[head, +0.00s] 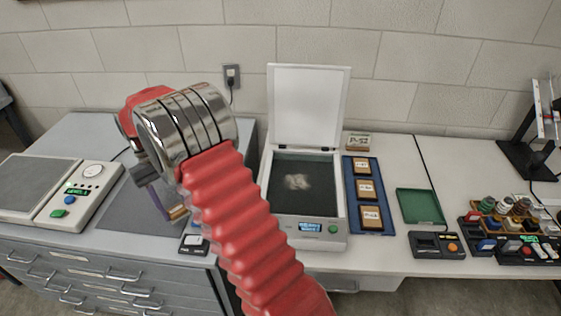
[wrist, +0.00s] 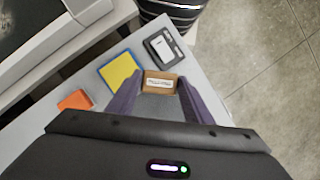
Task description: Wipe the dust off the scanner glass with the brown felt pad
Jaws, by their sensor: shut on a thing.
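The scanner (head: 328,226) stands in the middle of the counter in the head view, its white lid (head: 308,105) raised. A pale dust patch (head: 297,182) lies on its dark glass (head: 315,170). My gripper (head: 177,211) is left of the scanner, partly hidden behind my wrist. In the wrist view its purple fingers (wrist: 158,92) are shut on a brown block with a white label (wrist: 160,76), which looks like the felt pad. Its underside is hidden, and I cannot tell whether it touches the surface below.
Right of the scanner are a blue tray (head: 376,225) of labelled boxes and a green tray (head: 420,207). A keypad device (head: 85,190) stands left.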

